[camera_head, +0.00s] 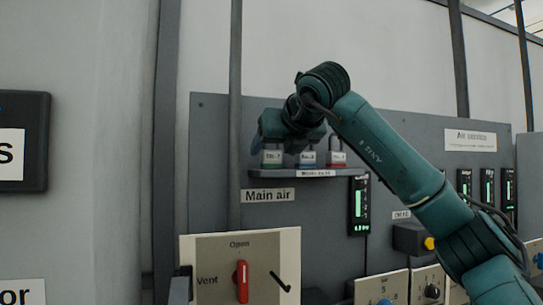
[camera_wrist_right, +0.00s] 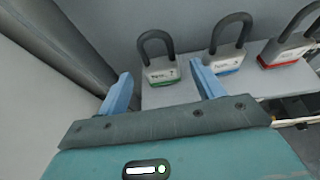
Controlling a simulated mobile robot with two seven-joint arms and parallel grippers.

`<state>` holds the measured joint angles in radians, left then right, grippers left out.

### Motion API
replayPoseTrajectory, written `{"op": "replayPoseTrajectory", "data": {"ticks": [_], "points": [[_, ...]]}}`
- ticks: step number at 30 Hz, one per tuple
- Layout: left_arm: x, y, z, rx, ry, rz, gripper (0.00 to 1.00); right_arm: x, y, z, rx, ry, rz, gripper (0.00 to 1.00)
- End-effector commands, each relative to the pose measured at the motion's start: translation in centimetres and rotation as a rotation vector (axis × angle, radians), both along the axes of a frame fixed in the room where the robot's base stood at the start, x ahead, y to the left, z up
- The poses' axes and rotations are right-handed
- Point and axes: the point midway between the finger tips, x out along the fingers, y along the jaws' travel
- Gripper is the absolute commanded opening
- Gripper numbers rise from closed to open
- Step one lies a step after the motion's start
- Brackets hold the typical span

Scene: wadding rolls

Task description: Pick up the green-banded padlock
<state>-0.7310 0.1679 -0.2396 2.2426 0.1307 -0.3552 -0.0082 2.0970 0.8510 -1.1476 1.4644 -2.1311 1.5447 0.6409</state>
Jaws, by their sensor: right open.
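The green-banded padlock (camera_head: 271,158) stands upright at the left end of a small grey shelf (camera_head: 300,173) on the wall panel. In the wrist view the green-banded padlock (camera_wrist_right: 162,74), with a dark shackle and a pale label, shows between the two blue fingers of my right gripper (camera_wrist_right: 160,71). This gripper is open, and in the head view my right gripper (camera_head: 272,139) is just above and at the padlock, hiding its shackle. I cannot tell whether the fingers touch it. My left gripper is not in view.
A blue-banded padlock (camera_head: 307,158) stands close to the right, then a red-banded padlock (camera_head: 337,159). A vertical pipe (camera_head: 235,120) runs left of the shelf. A red valve handle (camera_head: 242,281) is below, and a lit gauge (camera_head: 358,205) hangs below right.

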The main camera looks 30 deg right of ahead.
Motion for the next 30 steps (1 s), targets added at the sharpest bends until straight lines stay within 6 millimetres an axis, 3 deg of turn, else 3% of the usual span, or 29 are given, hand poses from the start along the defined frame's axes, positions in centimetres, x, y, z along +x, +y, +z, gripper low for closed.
{"op": "replayPoseTrajectory", "data": {"ticks": [7,16,30], "points": [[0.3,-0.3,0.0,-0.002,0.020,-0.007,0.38,3.2,-0.9,-1.3,0.001,0.004,-0.001,0.67],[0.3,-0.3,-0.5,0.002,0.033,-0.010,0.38,3.6,-1.0,-1.6,0.000,0.002,0.000,0.67],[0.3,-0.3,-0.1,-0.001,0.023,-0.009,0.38,3.6,-0.9,-1.5,0.001,0.002,0.001,0.29]]}}
